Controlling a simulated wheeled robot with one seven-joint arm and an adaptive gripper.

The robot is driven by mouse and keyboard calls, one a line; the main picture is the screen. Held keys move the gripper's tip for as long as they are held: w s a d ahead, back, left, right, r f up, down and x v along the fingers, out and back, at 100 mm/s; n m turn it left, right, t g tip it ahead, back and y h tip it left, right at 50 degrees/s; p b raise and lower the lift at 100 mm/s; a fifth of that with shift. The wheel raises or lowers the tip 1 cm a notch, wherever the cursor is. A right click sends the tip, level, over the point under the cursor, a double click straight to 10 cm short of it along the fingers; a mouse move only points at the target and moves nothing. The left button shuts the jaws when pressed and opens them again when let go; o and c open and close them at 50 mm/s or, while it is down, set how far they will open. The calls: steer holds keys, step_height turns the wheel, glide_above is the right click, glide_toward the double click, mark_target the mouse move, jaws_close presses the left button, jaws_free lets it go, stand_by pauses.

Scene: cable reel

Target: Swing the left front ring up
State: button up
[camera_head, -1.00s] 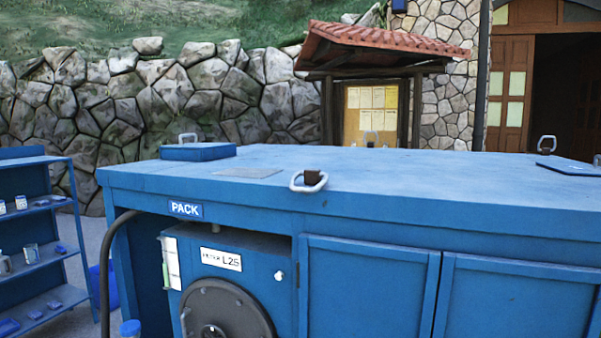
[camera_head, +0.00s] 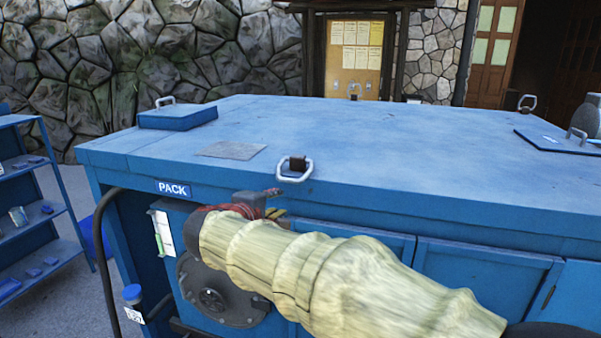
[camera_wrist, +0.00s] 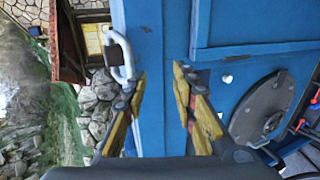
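The left front ring (camera_head: 294,171) is a pale metal loop on a dark brown bracket at the front edge of the blue top. It lies low, its loop leaning toward the front edge. My gripper (camera_head: 262,203) is below and slightly left of it, against the cabinet's front, partly hidden by my sleeved arm. In the wrist view the ring (camera_wrist: 121,55) shows just beyond the left fingertip. My gripper (camera_wrist: 160,78) is open there, with yellow-padded fingers apart and only the blue front edge between them. Nothing is held.
Other rings stand at the back edge (camera_head: 355,91) and back right (camera_head: 527,103). Handled blue hatches lie at the left (camera_head: 178,117) and right (camera_head: 560,141) of the top. A round dark reel cover (camera_head: 215,295) is below. Blue shelves (camera_head: 35,215) stand left.

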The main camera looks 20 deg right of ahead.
mark_target(286, 181)
steer(key=shift+t+h, duration=0.3)
steer(key=shift+t, duration=0.4)
steer(key=w+d, duration=0.1)
steer(key=w, duration=0.1)
steer(key=w+d+r+p, duration=0.1)
steer(key=w+d, duration=0.1)
steer(key=w+d+r+p, duration=0.1)
steer(key=w+d, duration=0.1)
steer(key=w, duration=0.1)
steer(key=shift+w+r, duration=0.1)
steer(key=shift+r, duration=0.1)
jaws_close()
stand_by(0.3)
